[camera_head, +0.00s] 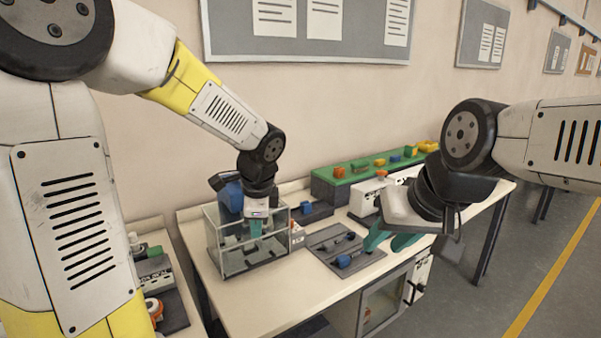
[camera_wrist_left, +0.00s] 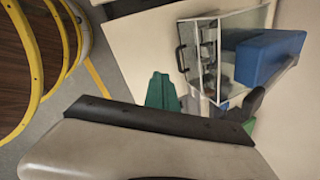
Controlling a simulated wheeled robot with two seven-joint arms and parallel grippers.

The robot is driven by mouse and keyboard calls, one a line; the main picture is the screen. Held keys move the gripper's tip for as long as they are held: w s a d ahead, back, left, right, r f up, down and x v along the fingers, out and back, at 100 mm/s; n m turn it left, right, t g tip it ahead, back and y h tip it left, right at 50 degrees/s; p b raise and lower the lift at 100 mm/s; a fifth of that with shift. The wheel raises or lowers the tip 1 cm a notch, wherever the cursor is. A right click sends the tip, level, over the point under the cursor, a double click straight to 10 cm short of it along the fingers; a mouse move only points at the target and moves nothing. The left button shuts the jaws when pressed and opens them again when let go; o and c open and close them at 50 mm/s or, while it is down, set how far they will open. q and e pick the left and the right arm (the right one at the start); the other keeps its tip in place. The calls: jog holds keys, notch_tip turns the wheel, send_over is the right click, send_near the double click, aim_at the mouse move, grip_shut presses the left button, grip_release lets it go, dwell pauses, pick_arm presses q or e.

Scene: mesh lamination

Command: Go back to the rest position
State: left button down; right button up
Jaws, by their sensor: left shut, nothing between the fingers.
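My left gripper (camera_head: 255,230) hangs down from its arm in the head view, with its teal fingers shut and empty. It overlaps a clear-walled box (camera_head: 228,262) on the table; whether it is over, inside or in front of the box is hard to tell. Its green fingers also show in the left wrist view (camera_wrist_left: 161,90), beside the clear box (camera_wrist_left: 250,20). My right gripper (camera_head: 391,240) is at the right, near the table's front edge, its two teal fingers apart with nothing seen between them.
A blue block (camera_head: 231,196) shows at the clear box, also in the left wrist view (camera_wrist_left: 268,58). A grey mat (camera_head: 325,246) with dark-and-blue tools lies between the grippers. A green board (camera_head: 340,181) with coloured blocks stands behind. A wall is close behind the table (camera_head: 270,305).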

pick_arm(q)
jog(key=s+a+r+n+t+h, duration=0.1)
jog(key=s+r+n, duration=0.3)
jog(key=s+n, duration=0.4)
jog(key=s+a+r+n+t+h, duration=0.1)
jog(key=s+r+n, duration=0.3)
jog(key=s+n, duration=0.4)
jog(key=shift+s+a+r+h, duration=0.2)
jog(key=shift+s+a+h, duration=0.45)
jog(key=shift+a+h, duration=0.2)
